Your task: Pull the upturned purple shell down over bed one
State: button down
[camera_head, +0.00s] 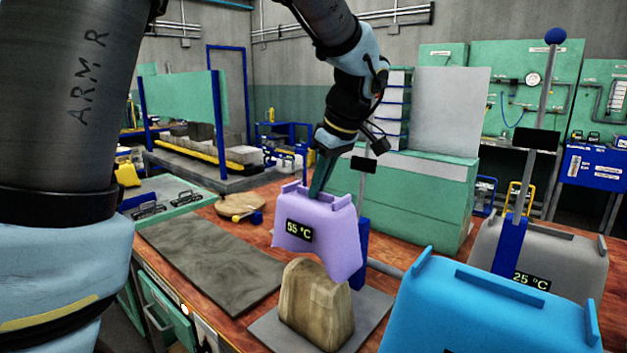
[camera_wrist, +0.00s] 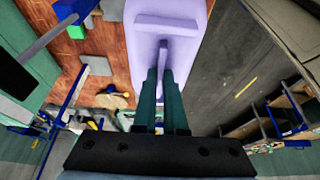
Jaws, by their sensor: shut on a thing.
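The purple shell (camera_head: 325,235) shows a "55 °C" display and is tilted above bed one, a rounded tan block (camera_head: 316,303) on a grey base plate (camera_head: 268,334). The shell's lower edge is close to the top of the block, which stays mostly uncovered. My gripper (camera_head: 316,190) comes down from above and is shut on the shell's raised rib at the top. In the wrist view the shell (camera_wrist: 192,60) fills the upper middle, and my gripper's fingers (camera_wrist: 163,85) close on its rib. The contact is partly hidden in the head view.
A blue shell (camera_head: 480,310) stands at the front right, with a grey "25 °C" shell (camera_head: 570,265) behind it. A blue post (camera_head: 363,240) stands beside the purple shell. A dark flat slab (camera_head: 210,262) lies left of bed one. Green cabinets (camera_head: 420,195) stand behind.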

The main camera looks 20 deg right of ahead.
notch_tip(320, 180, down, 14)
jog(key=b, duration=0.8)
jog(key=shift+f+b, duration=0.8)
jog(key=shift+b, duration=0.1)
jog(key=shift+f+b, duration=0.5)
jog(key=shift+f, duration=0.05)
jog(key=c, duration=0.9)
grip_release()
